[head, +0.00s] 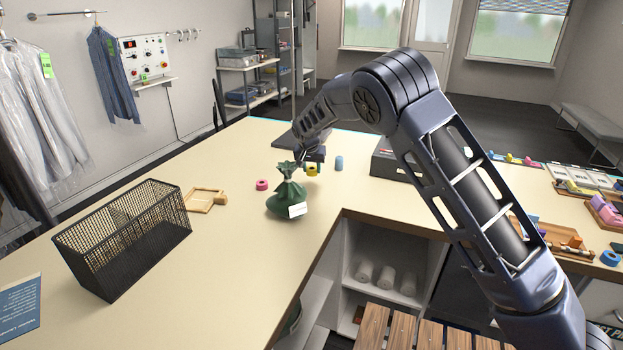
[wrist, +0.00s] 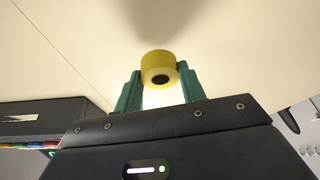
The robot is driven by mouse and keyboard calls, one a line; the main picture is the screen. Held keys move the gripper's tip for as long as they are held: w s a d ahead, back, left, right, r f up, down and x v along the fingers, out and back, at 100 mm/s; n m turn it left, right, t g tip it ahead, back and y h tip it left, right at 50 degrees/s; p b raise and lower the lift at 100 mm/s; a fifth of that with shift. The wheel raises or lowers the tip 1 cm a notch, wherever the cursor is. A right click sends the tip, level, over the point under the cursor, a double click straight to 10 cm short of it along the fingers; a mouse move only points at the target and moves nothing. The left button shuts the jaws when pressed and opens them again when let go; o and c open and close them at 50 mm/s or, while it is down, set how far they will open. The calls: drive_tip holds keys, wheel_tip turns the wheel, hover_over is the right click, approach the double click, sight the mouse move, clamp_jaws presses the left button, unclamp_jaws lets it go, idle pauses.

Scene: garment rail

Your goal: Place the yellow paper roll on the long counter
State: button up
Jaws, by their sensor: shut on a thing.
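The yellow paper roll (wrist: 158,66) is a short yellow cylinder with a dark hole in its end. In the wrist view my gripper (wrist: 160,80) is shut on it, with a green finger at each side. In the head view the yellow paper roll (head: 312,169) shows under my gripper (head: 311,163), behind the green sack. The long counter (head: 225,260) is the cream surface below and around it. I cannot tell whether the roll touches the counter or is held just above it.
A green tied sack (head: 287,196) with a white tag stands close in front of the roll. A pink roll (head: 262,185) and a blue cylinder (head: 339,163) stand at either side. A black wire basket (head: 125,240) and small wooden tray (head: 205,200) are left. The counter's front middle is clear.

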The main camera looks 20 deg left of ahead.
sight(311, 176)
drive_tip(key=shift+f, duration=2.3)
drive_tip(key=shift+f, duration=0.1)
drive_tip(key=o, duration=1)
drive_tip(key=shift+c, duration=0.2)
drive_tip(key=shift+v, duration=3.8)
drive_tip(key=shift+w+d, duration=0.1)
drive_tip(key=shift+w, duration=0.05)
